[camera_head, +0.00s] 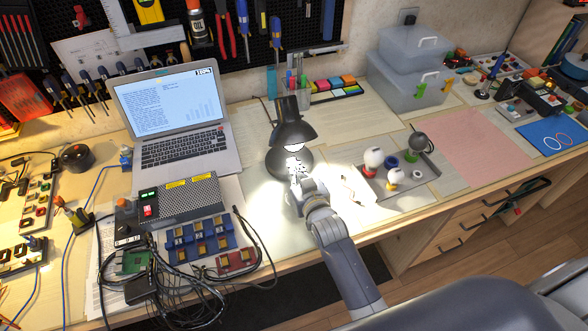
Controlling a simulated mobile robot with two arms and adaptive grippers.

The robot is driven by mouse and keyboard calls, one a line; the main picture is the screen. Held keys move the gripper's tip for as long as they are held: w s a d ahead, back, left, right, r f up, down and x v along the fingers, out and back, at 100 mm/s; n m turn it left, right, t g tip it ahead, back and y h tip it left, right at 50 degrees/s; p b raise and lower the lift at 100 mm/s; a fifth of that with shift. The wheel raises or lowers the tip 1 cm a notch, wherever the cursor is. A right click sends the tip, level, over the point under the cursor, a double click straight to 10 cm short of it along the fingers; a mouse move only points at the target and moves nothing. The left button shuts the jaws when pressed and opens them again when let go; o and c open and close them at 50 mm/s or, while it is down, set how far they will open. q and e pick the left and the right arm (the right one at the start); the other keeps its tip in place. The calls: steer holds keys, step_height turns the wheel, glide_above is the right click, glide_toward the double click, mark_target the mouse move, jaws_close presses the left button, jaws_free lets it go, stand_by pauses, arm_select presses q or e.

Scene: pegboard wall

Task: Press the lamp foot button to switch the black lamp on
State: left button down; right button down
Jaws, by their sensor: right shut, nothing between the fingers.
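The black lamp (292,123) stands on the workbench near the middle of the head view. Its shade tilts down, and the opening under it is bright white. The bench around it is brightly lit. The dark round lamp foot (274,161) is partly hidden by the shade and my right gripper. My right gripper (296,176) is shut and empty, with its tips at the front of the foot. The foot button is hidden, and I cannot tell whether the tips touch it. My left gripper is not in view.
A laptop (178,145) and a grey perforated box (184,199) stand left of the lamp. Black cables and circuit boards lie in front of them. A tray (427,172) with bulbs is to the right. Clear boxes (400,88) stand at the back right.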

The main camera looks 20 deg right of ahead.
steer(key=shift+s+f, duration=0.7)
steer(key=shift+f, duration=0.05)
steer(key=v, duration=0.3)
steer(key=r+v, duration=0.1)
steer(key=v, duration=0.2)
steer(key=shift+s+r, duration=0.1)
steer(key=shift+r, duration=0.15)
steer(key=shift+s+r, duration=0.2)
steer(key=shift+s, duration=0.05)
steer(key=shift+s+r, duration=0.75)
steer(key=shift+s, duration=0.3)
steer(key=shift+w, duration=0.15)
steer(key=x, duration=1)
steer(key=shift+f, duration=0.1)
